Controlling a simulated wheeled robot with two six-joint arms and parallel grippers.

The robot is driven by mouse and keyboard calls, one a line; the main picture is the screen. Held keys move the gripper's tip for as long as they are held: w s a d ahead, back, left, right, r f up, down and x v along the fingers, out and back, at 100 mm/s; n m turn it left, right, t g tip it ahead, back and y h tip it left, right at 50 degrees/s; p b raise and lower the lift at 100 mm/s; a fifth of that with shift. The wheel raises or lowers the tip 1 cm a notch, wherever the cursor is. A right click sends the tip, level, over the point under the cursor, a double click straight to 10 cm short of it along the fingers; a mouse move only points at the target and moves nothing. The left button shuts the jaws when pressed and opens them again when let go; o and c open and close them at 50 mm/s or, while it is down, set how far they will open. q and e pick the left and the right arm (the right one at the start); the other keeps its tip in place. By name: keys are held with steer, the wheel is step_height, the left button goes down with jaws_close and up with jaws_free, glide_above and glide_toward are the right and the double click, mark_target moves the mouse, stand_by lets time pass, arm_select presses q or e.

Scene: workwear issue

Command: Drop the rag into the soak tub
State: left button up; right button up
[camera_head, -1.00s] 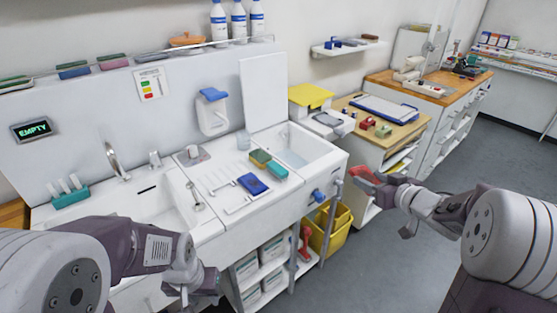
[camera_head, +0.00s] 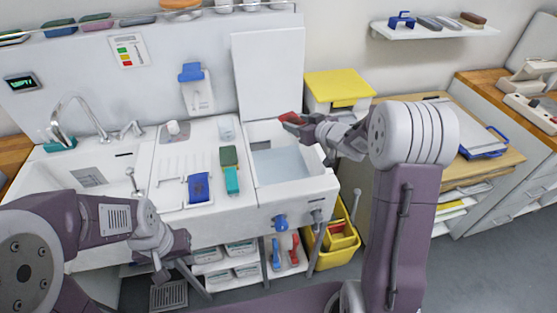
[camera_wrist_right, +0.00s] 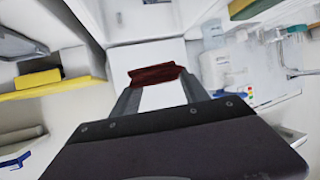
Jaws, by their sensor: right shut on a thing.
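The rag (camera_head: 291,118) is a small dark red cloth. My right gripper (camera_head: 301,122) is shut on it above the back part of the soak tub (camera_head: 298,189). The tub is the white basin at the right of the counter, with pale bluish water in it and an upright white panel behind. In the right wrist view the rag (camera_wrist_right: 155,74) spans between the two fingertips (camera_wrist_right: 158,88). My left gripper (camera_head: 168,258) is low in front of the counter at the left, apart from the tub; its finger opening is unclear.
Left of the tub lie a green-and-teal brush (camera_head: 230,172) and a blue item (camera_head: 198,187) on the drainboard. A sink with a tap (camera_head: 85,115) is further left. A yellow-topped box (camera_head: 340,85) stands right of the tub; a yellow bucket (camera_head: 338,235) is below.

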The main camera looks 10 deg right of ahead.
steer(key=shift+a+f, duration=0.2)
steer(key=shift+a, duration=0.5)
steer(key=shift+s+a, duration=0.15)
steer(key=shift+a, duration=0.3)
steer(key=f+b, duration=0.6)
steer(key=shift+d, duration=0.25)
steer(key=o, duration=1.5)
steer(key=shift+c, duration=0.2)
steer(key=shift+r, duration=0.1)
